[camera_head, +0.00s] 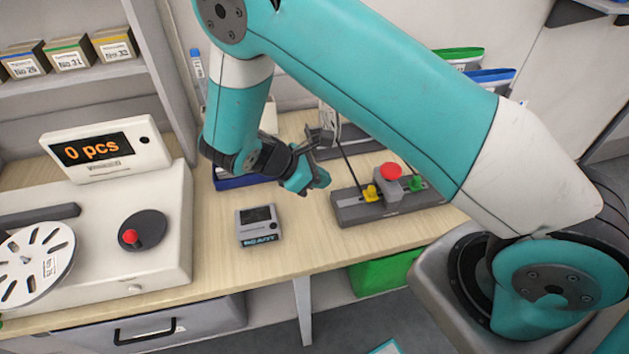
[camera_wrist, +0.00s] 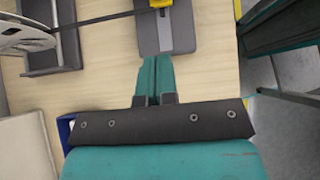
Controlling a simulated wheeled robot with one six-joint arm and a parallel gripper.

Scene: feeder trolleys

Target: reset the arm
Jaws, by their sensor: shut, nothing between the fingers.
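My teal arm reaches from the lower right over the wooden bench (camera_head: 285,225). My gripper (camera_head: 322,180) hangs above the bench, left of a grey device with a red button. In the wrist view my gripper's two teal fingers (camera_wrist: 155,75) lie side by side, shut with nothing between them. Below them the wooden bench top (camera_wrist: 110,55) shows, and the end of the grey device (camera_wrist: 183,35) lies beyond the fingertips. I cannot tell the exact height of the fingers over the bench.
The grey device (camera_head: 350,208) carries a red button (camera_head: 391,171). A small grey display box (camera_head: 258,226) lies on the bench. A white counter machine (camera_head: 165,255) with a reel (camera_head: 35,262) stands at left. Boxes (camera_head: 70,55) stand on a shelf.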

